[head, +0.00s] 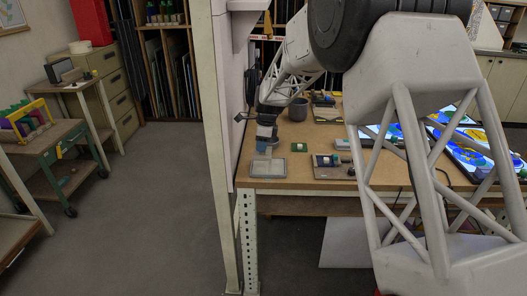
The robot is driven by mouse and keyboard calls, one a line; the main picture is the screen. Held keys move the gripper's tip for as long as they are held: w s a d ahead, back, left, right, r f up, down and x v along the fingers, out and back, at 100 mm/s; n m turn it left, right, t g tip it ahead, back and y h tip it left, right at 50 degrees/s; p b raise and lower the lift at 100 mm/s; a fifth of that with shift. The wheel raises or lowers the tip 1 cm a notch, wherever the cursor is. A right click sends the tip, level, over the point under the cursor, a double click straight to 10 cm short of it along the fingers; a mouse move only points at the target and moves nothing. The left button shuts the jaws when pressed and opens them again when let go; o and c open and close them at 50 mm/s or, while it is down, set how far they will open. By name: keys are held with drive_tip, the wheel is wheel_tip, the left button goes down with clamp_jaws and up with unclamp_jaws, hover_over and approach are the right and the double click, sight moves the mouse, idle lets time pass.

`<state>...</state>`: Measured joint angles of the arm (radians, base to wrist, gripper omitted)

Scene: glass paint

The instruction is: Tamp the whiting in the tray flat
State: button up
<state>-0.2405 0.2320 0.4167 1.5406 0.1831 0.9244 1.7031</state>
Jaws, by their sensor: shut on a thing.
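The tray (284,168) is a small grey-rimmed square at the front left corner of the wooden workbench. Pale whiting (262,169) lies in it; how flat it is cannot be made out at this size. My gripper (266,141) points down above the back of the tray. It is shut on a small tool, whose pale lower part (268,151) shows below the fingers. The tool looks like a tamper, but its shape is partly hidden by the fingers. Whether its lower end touches the whiting cannot be told.
A dark board with small items (328,160) lies right of the tray, with a small pale block (299,147) behind. A grey pot (298,109) stands farther back. Bright painted glass panels (460,150) lie at right. A white post (217,140) rises close left of the bench.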

sight(274, 170)
drive_tip(key=shift+w, duration=0.1)
drive_tip(key=shift+w+f, duration=0.2)
drive_tip(key=shift+w, duration=0.9)
drive_tip(key=shift+f, duration=0.1)
drive_tip(key=shift+f, duration=0.8)
wheel_tip(274, 170, down, 3)
drive_tip(key=d, duration=0.1)
drive_tip(key=s+d, duration=0.2)
drive_tip(key=shift+d, duration=0.35)
drive_tip(key=shift+s+d+r, duration=0.1)
drive_tip(key=shift+s+d, duration=0.1)
drive_tip(key=shift+d, duration=0.25)
